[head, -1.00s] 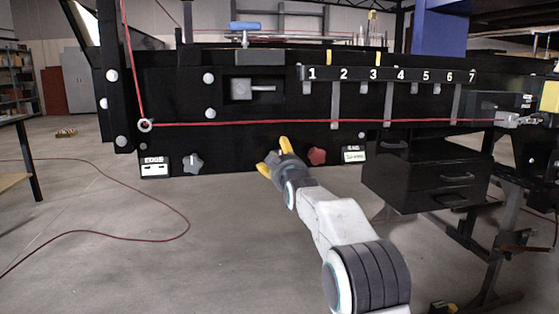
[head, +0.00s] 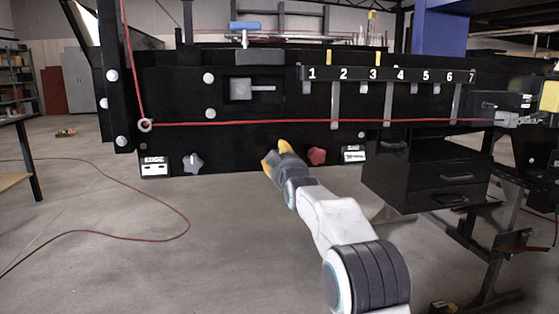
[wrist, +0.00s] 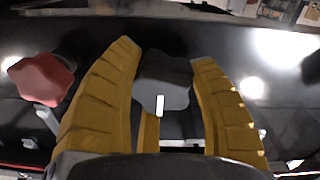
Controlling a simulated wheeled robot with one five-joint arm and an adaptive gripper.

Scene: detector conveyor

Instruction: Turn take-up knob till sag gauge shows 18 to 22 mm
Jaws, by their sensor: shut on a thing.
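My gripper (head: 275,156) reaches the lower edge of the black conveyor panel. In the wrist view its two yellow fingers (wrist: 164,60) stand on either side of a dark grey knob (wrist: 165,82) with a white mark, and are shut on it. A grey-green knob (head: 193,163) is further left. The sag gauge (head: 354,154) is a small white display; its figures are too small to read.
A second small display, marked EDGE (head: 154,167), is at the panel's left. A red cord (head: 240,123) runs across the panel from a ring (head: 145,125). Black drawers (head: 430,180) stand right of my arm. The floor at left is open, with a red cable.

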